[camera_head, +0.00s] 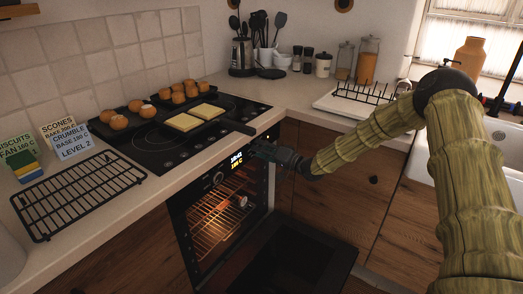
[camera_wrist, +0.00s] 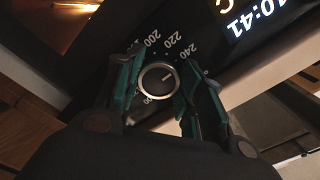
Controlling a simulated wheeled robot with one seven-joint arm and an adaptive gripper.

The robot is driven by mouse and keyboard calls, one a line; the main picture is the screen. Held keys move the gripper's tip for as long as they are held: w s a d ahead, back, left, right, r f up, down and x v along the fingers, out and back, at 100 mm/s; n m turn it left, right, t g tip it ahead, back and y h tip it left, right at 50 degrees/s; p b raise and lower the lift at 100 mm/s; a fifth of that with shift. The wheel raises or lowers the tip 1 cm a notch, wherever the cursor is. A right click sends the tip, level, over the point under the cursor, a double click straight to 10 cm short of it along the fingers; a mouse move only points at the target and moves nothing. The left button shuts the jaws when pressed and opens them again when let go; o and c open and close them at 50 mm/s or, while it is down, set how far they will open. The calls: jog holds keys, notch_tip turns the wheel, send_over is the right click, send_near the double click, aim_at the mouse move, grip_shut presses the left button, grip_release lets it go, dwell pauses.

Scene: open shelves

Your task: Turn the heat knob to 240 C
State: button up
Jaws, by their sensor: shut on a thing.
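The heat knob (camera_wrist: 158,79) is a round dark dial with a pale rim, on the black oven panel. In the wrist view its small pointer mark slants up and right, roughly toward the printed 240 (camera_wrist: 190,53); I cannot tell whether it lines up exactly. The 200 and 220 marks also show above the knob. My gripper (camera_wrist: 160,84) has a green finger on each side of the knob and is shut on it. In the head view my gripper (camera_head: 272,153) is at the oven panel's right end and hides this knob. The display (camera_head: 237,161) is lit beside it.
The oven door (camera_head: 300,258) hangs open below, with the lit interior (camera_head: 215,220) showing racks. Another knob (camera_head: 217,179) is left of the display. Trays of buns and pastry lie on the hob (camera_head: 160,157). A wire rack (camera_head: 78,192) and recipe cards (camera_head: 66,137) stand at left.

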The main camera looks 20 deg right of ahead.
jog(key=o, duration=1)
jog(key=shift+d, duration=0.1)
jog(key=v, duration=1.2)
jog(key=s+a+f+g+h+p, duration=0.3)
jog(key=s+a+f, duration=0.55)
jog(key=f, duration=0.25)
jog(key=s+a+f+g+h+p, duration=0.25)
jog(key=s+a+f+g, duration=0.2)
jog(key=s+f, duration=0.85)
jog(key=s+n+g+h+p, duration=0.1)
jog(key=s+g, duration=0.1)
jog(key=s, duration=0.8)
jog(key=s+d+n+g+h+p, duration=0.1)
jog(key=s+g+h, duration=0.1)
jog(key=s, duration=0.9)
jog(key=s+n+g+h+p, duration=0.1)
jog(key=s+g+h, duration=0.1)
jog(key=s, duration=0.9)
jog(key=shift+s+d+f+g+h, duration=0.15)
jog(key=shift+d+f+g+h, duration=0.15)
jog(key=shift+f+g, duration=0.1)
